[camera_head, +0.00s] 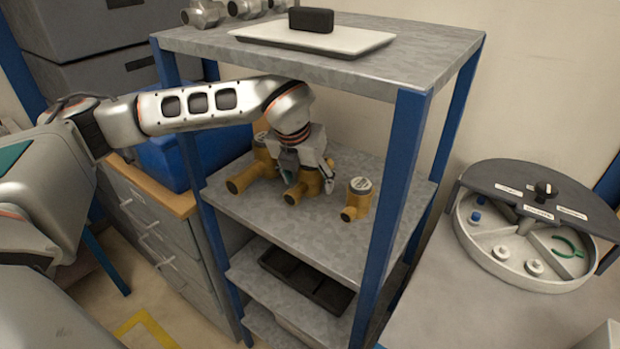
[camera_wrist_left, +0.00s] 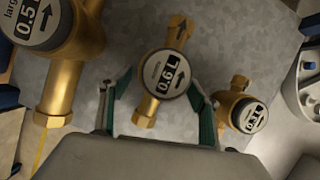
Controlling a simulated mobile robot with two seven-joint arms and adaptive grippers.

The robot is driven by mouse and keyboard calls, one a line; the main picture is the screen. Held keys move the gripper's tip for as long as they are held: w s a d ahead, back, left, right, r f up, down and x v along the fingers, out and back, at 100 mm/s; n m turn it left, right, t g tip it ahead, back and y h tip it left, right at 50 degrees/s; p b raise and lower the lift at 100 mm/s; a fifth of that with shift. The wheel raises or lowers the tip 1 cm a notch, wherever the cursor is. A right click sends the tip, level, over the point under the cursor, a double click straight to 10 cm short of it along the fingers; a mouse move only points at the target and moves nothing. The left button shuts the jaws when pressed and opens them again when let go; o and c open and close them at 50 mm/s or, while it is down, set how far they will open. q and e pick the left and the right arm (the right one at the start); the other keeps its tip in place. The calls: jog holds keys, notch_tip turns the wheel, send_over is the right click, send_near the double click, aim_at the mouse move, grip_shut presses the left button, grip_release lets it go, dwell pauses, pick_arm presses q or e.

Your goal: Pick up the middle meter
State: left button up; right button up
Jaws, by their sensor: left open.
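The middle meter (camera_head: 294,193) is a brass body with a round dial, standing on the shelf between two other meters. In the left wrist view, the middle meter (camera_wrist_left: 166,74) has a dial reading 0.6 L. My left gripper (camera_head: 309,178) is open over it. One green-lined finger shows on each side of the meter, and I see no clear grip on it. In the head view the gripper hides the meter's upper part. The large left meter (camera_wrist_left: 62,70) reads 0.5. The small right meter (camera_wrist_left: 240,108) is close to the right finger. My right gripper is out of view.
The meters stand on a grey shelf (camera_head: 270,229) with blue posts (camera_head: 398,170). A top shelf (camera_head: 390,72) overhangs it, holding a white tray (camera_head: 345,41) with a black block. A black bin (camera_head: 305,280) lies below. A round divided tray (camera_head: 520,262) stands at right.

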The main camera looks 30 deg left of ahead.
pick_arm(q)
jog(key=w, duration=0.3)
jog(key=shift+w+a+f, duration=0.15)
jog(key=shift+w+f, duration=0.25)
jog(key=shift+f, duration=0.2)
grip_shut()
jog(key=shift+r, duration=0.1)
